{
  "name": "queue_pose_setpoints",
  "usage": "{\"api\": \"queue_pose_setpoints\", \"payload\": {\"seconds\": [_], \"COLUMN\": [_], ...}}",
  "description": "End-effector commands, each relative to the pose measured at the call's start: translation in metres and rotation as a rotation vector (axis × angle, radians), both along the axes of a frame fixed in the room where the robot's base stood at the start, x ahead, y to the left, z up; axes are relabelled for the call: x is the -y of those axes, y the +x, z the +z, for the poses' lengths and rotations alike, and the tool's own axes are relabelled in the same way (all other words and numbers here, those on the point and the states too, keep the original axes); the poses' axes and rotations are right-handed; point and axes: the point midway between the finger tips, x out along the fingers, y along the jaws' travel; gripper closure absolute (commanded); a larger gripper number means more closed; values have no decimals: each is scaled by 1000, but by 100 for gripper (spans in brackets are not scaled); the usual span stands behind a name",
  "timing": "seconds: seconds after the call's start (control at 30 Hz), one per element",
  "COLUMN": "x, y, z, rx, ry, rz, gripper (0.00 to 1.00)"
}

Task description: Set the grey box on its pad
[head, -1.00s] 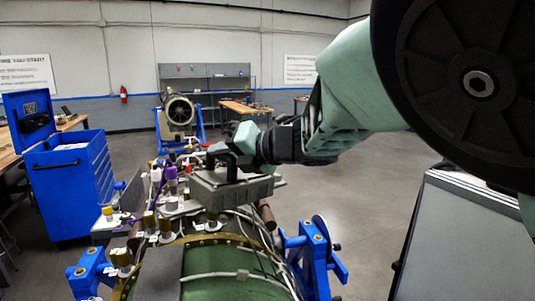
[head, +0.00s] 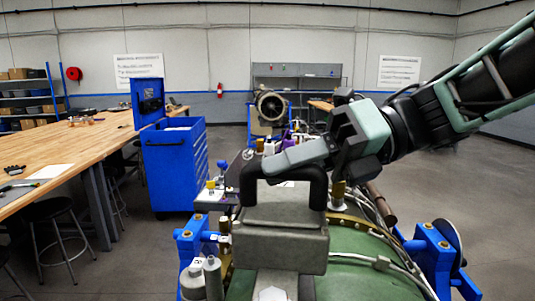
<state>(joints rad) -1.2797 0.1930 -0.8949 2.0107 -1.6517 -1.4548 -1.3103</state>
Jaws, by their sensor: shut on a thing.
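The grey box (head: 282,238) is a boxy metal unit with a stepped top and a black arched handle (head: 317,190). It is near the bottom middle of the head view, over the green turbine casing (head: 350,275). My gripper (head: 280,165) is shut on the handle from above and the right. The box looks roughly upright. A light grey piece with a bolt head (head: 271,291) shows below its front. The pad is not clearly visible; the box covers that part of the casing. I cannot tell whether the box touches it.
Blue stand brackets (head: 436,250) flank the casing. Pipes, fittings and cables (head: 375,205) crowd behind and right of the box. A blue tool cabinet (head: 175,175) and a wooden bench (head: 85,145) stand to the left. Floor at right is open.

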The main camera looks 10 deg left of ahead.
Motion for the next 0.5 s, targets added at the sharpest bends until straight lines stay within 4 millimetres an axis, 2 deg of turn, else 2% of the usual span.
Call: {"api": "queue_pose_setpoints", "payload": {"seconds": [0.13,0.5], "x": [8,8], "y": [-7,-8], "z": [-4,-22], "rx": [6,4], "ry": [9,6], "rz": [21,24], "gripper": [100,100]}}
